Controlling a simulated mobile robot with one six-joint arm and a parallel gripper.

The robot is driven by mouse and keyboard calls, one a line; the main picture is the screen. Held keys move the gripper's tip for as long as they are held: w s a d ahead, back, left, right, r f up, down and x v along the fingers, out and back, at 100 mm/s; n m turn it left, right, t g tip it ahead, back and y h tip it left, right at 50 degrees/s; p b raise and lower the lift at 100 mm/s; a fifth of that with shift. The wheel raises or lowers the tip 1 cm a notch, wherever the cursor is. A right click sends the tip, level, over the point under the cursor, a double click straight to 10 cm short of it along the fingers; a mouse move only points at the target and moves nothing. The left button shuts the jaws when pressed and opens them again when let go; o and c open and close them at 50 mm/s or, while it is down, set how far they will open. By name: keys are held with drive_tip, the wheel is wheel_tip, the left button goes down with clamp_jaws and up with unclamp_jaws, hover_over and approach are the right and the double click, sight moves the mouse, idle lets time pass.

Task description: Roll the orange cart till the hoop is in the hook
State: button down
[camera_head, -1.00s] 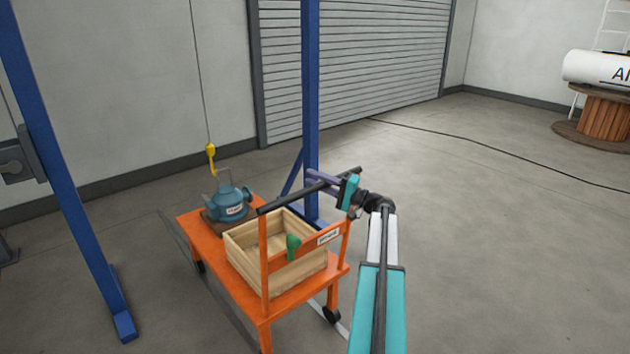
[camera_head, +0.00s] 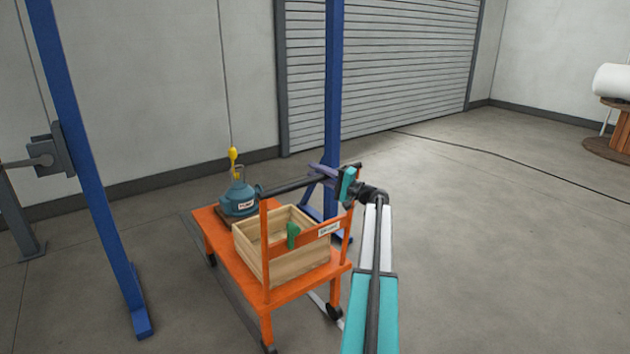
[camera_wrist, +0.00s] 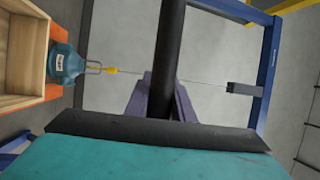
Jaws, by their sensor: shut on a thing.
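The orange cart (camera_head: 284,295) stands on the floor with a teal pump (camera_head: 238,201) on its far end. A thin grey hoop (camera_head: 238,170) tops the pump. The yellow hook (camera_head: 233,156) hangs on a cable and overlaps the hoop's top in the head view. In the wrist view the hook (camera_wrist: 112,70) lies close to the outer end of the hoop (camera_wrist: 94,66); I cannot tell whether it is through. My gripper (camera_head: 324,176) is shut on the cart's black handle bar (camera_head: 287,186). The bar (camera_wrist: 170,40) runs between the purple fingers in the wrist view.
An open wooden crate (camera_head: 268,268) with a green item (camera_head: 293,235) inside rides on the cart. Blue gantry posts stand left (camera_head: 85,170) and right (camera_head: 333,90) of the cart. A black cable (camera_head: 480,150) crosses the floor.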

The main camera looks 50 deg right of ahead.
drive_tip(key=w, duration=0.3)
drive_tip(key=shift+d+b, duration=0.15)
drive_tip(key=shift+b, duration=0.15)
drive_tip(key=c, duration=1.5)
unclamp_jaws()
drive_tip(key=shift+d, duration=0.1)
drive_tip(key=shift+c, duration=0.2)
drive_tip(key=shift+s, duration=0.2)
drive_tip(key=b+v, duration=0.1)
drive_tip(key=v, duration=1.2)
drive_tip(key=shift+s, duration=0.25)
drive_tip(key=shift+d+f, duration=0.1)
drive_tip(key=shift+f, duration=0.05)
